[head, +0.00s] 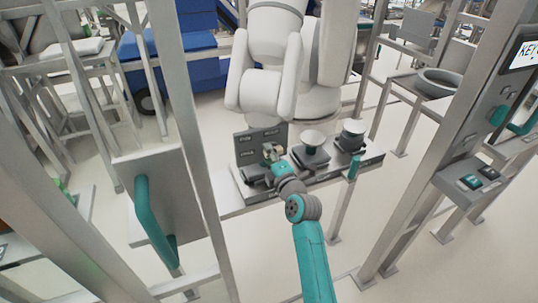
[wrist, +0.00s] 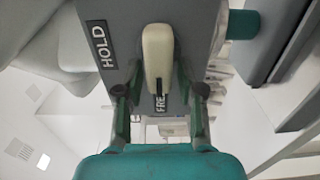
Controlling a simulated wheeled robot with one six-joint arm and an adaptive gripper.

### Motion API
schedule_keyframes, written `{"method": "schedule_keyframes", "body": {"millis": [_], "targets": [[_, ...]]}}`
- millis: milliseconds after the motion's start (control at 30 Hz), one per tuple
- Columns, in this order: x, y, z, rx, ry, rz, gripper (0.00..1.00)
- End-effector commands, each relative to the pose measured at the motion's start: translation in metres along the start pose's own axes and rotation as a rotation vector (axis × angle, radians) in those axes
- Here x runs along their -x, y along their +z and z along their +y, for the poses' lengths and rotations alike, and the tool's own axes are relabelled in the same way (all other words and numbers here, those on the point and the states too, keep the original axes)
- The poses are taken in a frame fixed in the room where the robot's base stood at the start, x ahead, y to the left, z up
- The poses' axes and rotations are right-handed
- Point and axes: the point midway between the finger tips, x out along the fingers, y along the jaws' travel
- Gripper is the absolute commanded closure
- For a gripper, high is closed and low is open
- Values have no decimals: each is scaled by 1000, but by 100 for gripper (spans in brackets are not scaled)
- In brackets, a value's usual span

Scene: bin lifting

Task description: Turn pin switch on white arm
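The white arm (head: 268,75) stands behind a bench in the head view. A grey panel (head: 246,143) with dark labels stands at its base. In the wrist view the grey panel (wrist: 125,20) carries a HOLD label (wrist: 103,46) on the left and a partly hidden label reading "FRE" (wrist: 160,103) below. A cream pin switch lever (wrist: 158,50) lies upright in the picture, its lower end by the "FRE" label. My gripper (wrist: 160,92) is open, with one finger on each side of the lever's lower end and visible gaps to both. In the head view my gripper (head: 268,157) is at the panel.
Two dark devices with pale round tops (head: 312,140) stand on the bench right of the panel. A metal post (head: 183,100) and a plate with a teal handle (head: 150,215) stand at left. A control post (head: 465,125) stands at right.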

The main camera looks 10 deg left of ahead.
Motion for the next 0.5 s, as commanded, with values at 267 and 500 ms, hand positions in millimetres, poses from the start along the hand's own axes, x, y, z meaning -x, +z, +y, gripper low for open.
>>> {"method": "schedule_keyframes", "body": {"millis": [267, 500], "targets": [[0, 0, -1, -1, -1, -1, 50], [13, 0, -1, -1, -1, -1, 50]]}}
